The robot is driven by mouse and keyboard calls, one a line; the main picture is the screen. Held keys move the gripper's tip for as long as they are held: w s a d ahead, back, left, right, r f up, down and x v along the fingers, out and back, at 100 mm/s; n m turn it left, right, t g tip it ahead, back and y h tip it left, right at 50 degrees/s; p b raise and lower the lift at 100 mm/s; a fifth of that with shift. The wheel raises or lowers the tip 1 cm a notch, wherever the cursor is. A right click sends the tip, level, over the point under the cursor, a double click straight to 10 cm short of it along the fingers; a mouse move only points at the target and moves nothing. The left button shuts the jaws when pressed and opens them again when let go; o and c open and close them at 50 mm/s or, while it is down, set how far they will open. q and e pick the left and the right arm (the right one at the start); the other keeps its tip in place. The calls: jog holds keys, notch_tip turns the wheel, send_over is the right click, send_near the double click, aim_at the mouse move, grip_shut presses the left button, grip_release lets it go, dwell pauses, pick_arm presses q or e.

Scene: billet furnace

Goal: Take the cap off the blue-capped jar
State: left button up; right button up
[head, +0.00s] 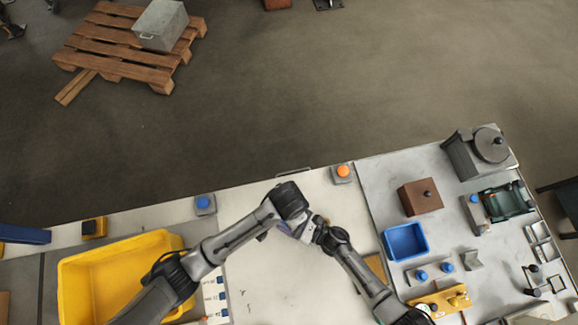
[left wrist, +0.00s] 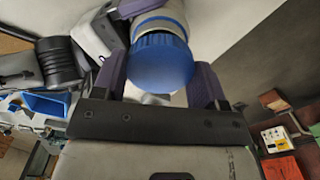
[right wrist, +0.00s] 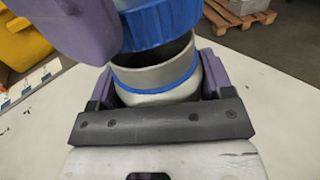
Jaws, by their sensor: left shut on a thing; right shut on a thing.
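The jar (right wrist: 150,78) is a grey cylinder with a blue band, held between the purple fingers of my right gripper (right wrist: 155,90). Its dark open mouth shows in the right wrist view. The blue cap (right wrist: 160,22) is above the mouth, tilted and off the rim at the near side; contact at the far side cannot be told. My left gripper (left wrist: 165,85) is shut on the blue cap, which also shows in the left wrist view (left wrist: 162,62), with the grey jar behind it. In the head view both grippers meet over the bench, and the jar is mostly hidden.
A yellow bin (head: 75,270) stands on the bench at left. At right are a blue tray (head: 405,242), a brown box (head: 420,197) and a grey machine (head: 478,152). An orange button (head: 343,171) is at the back edge. The bench under the grippers is mostly clear.

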pick_arm(q)
jog(key=shift+r, duration=2)
pick_arm(e)
jog(key=o, duration=1.7)
jog(key=shift+o, duration=0.2)
